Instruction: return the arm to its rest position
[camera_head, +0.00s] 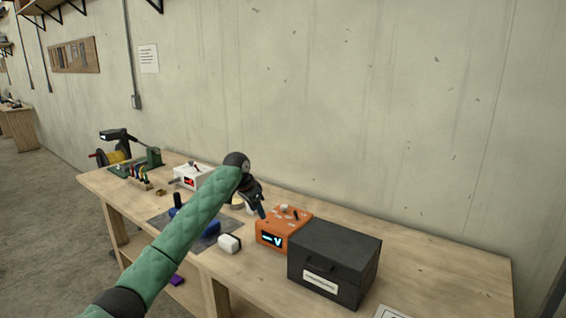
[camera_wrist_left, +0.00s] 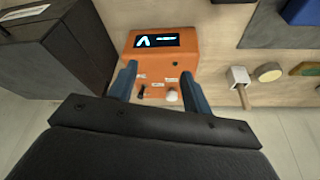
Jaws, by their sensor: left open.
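My left arm in its green quilted sleeve (camera_head: 190,222) reaches in from the lower left of the head view, over the workbench. My left gripper (camera_head: 262,212) points down beside the orange box with a lit display (camera_head: 270,238). In the left wrist view the gripper (camera_wrist_left: 160,82) has its two blue fingers apart, with nothing held between them. The orange box (camera_wrist_left: 160,62) shows beyond and between the fingers, with knobs on its face. I cannot tell whether the fingers touch it. My right gripper is not in view.
A dark lidded box (camera_head: 335,262) stands right of the orange box. A white block (camera_head: 229,243), a blue item (camera_head: 211,228) on a grey mat, a white device (camera_head: 190,178) and a yellow spool (camera_head: 117,157) are to the left. The bench's right end (camera_head: 450,268) is mostly bare.

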